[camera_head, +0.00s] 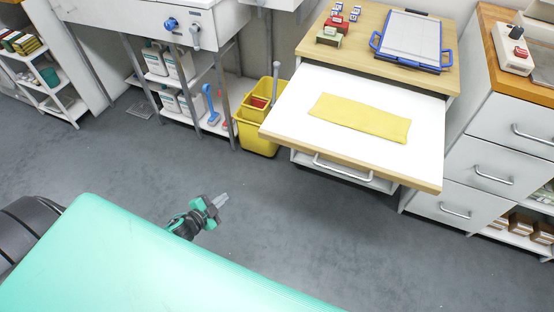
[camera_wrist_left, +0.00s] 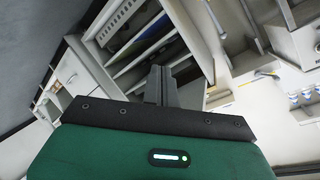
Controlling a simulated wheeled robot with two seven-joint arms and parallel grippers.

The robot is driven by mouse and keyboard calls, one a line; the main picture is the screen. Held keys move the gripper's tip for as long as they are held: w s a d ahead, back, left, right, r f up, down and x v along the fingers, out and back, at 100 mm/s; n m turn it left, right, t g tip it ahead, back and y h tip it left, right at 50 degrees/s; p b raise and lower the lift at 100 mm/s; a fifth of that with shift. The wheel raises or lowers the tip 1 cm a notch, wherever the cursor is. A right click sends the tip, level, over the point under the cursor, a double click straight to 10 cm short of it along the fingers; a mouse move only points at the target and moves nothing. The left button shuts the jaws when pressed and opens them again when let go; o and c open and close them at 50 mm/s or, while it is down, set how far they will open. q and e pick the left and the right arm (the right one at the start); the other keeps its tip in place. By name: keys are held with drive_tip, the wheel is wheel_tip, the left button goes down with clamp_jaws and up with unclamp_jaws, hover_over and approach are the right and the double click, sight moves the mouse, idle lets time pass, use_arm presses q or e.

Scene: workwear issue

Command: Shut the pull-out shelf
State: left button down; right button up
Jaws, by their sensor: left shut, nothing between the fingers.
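The pull-out shelf (camera_head: 290,109) is drawn out of the wooden-topped cabinet in the head view. It is a white board with a light wood front edge. A folded yellow cloth (camera_head: 360,117) lies on it. My left gripper (camera_head: 222,199) is shut and empty, over the floor to the lower left of the shelf and well apart from it. Its fingers (camera_wrist_left: 160,85) also show shut in the left wrist view, with shelving beyond them. My right gripper is in neither view.
On the cabinet top (camera_head: 362,45) are a blue-edged clipboard-like board (camera_head: 411,40) and small red, green and blue items. A yellow bucket (camera_head: 258,137) stands left of the shelf. A drawer unit (camera_head: 490,150) stands right. The grey floor before the shelf is clear.

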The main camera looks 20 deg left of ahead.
sight(290, 145)
use_arm(q)
drive_tip(key=w+d+r+m+g+h+b, duration=0.1)
drive_tip(key=d+r+m+h+b, duration=0.35)
drive_tip(key=r+m, duration=0.5)
drive_tip(key=d+r+m+h+b, duration=0.4)
drive_tip(key=r+m+h, duration=0.2)
drive_tip(key=r, duration=0.6)
drive_tip(key=shift+y, duration=0.25)
drive_tip(key=shift+w+a+f+x, duration=0.1)
drive_tip(key=shift+w+a+x, duration=0.25)
drive_tip(key=shift+x, duration=1.85)
drive_tip(key=shift+w+a+f+x, duration=0.15)
drive_tip(key=shift+w+a+x, duration=0.2)
drive_tip(key=shift+x, duration=1.85)
drive_tip(key=shift+w+a+f+x, duration=0.1)
drive_tip(key=shift+w+a+x, duration=0.25)
drive_tip(key=shift+x, duration=1.85)
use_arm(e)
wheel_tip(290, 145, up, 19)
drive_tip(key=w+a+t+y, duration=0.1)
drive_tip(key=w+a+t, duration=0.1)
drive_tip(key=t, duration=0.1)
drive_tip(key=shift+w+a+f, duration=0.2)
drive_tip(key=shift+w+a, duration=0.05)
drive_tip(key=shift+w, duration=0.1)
